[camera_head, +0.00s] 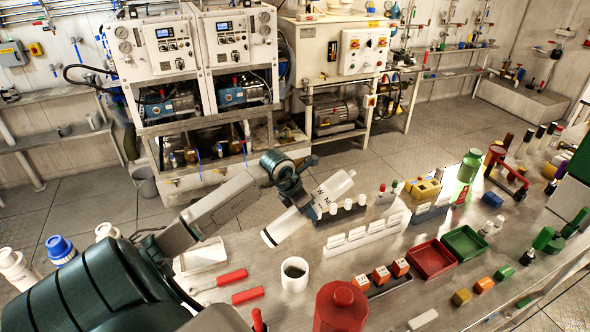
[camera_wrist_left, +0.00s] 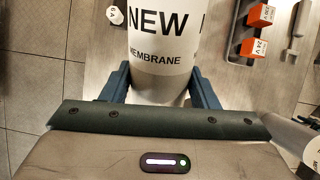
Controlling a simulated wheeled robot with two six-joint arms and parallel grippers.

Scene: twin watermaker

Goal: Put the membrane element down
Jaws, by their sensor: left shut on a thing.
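The membrane element is a white cylinder (camera_head: 284,228) in the head view, lying slanted over the far edge of the workbench (camera_head: 240,245). In the left wrist view the membrane element (camera_wrist_left: 163,45) shows the words NEW and MEMBRANE and fills the space between two blue fingers. My left gripper (camera_head: 308,203) is shut on it around its middle; the gripper also shows in the left wrist view (camera_wrist_left: 160,90). Whether the cylinder touches the bench I cannot tell. My right gripper is not in view.
A white cup (camera_head: 295,275) and red-handled tools (camera_head: 232,278) lie nearer on the bench. A row of white holders (camera_head: 362,237) stands just right of the membrane. A red tray (camera_head: 430,259) and green tray (camera_head: 465,243) sit farther right. A red container (camera_head: 340,308) stands in front.

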